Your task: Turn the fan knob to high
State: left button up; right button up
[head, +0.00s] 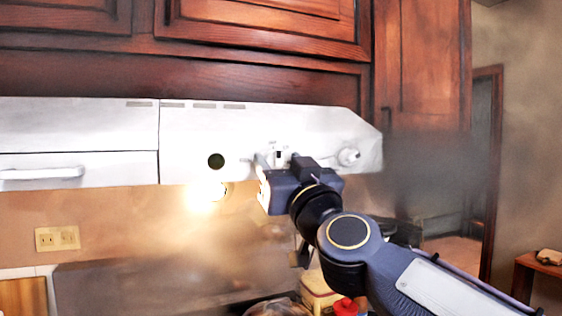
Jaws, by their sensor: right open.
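The white range hood (240,125) spans the wall below the cabinets. A white round knob (348,156) sits near the right end of its front, and a dark round spot (216,161) is further left. I cannot tell which of these fittings is the fan knob or what setting it is at. My right gripper (270,160) is open, up at the hood front between the dark spot and the white knob. The gripper hides part of the hood behind it, and I cannot tell whether it touches anything. My left gripper is not in view.
Dark wood cabinets (260,25) hang above the hood. A bright lamp (209,193) glows under it, with hazy smoke or steam around. A wall outlet (57,238) is at lower left. Several items, including a red one (345,307), stand below my arm.

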jog(key=shift+w, duration=0.2)
jog(key=shift+c, duration=0.3)
jog(key=c, duration=0.9)
jog(key=shift+a+r+m+t+h+p, duration=0.1)
jog(key=shift+m+h+p, duration=0.5)
jog(key=shift+m, duration=0.45)
jog(key=shift+r+m+t+h+p, duration=0.1)
jog(key=shift+m+h+p, duration=0.3)
jog(key=shift+m+p, duration=0.6)
jog(key=shift+a+r+m+t+h+p, duration=0.1)
jog(key=shift+m+h+p, duration=0.45)
jog(key=shift+m, duration=0.6)
jog(key=m+h+p, duration=0.2)
jog(key=m, duration=0.2)
jog(key=m+g+h+p, duration=0.1)
jog(key=m+h+p, duration=0.1)
jog(key=m, duration=0.2)
jog(key=shift+p, duration=0.35)
jog(key=m+g+h+p, duration=0.1)
jog(key=m, duration=0.3)
jog(key=shift+f, duration=0.1)
jog(key=m+g, duration=0.2)
jog(key=m, duration=0.3)
jog(key=shift+m+p, duration=0.3)
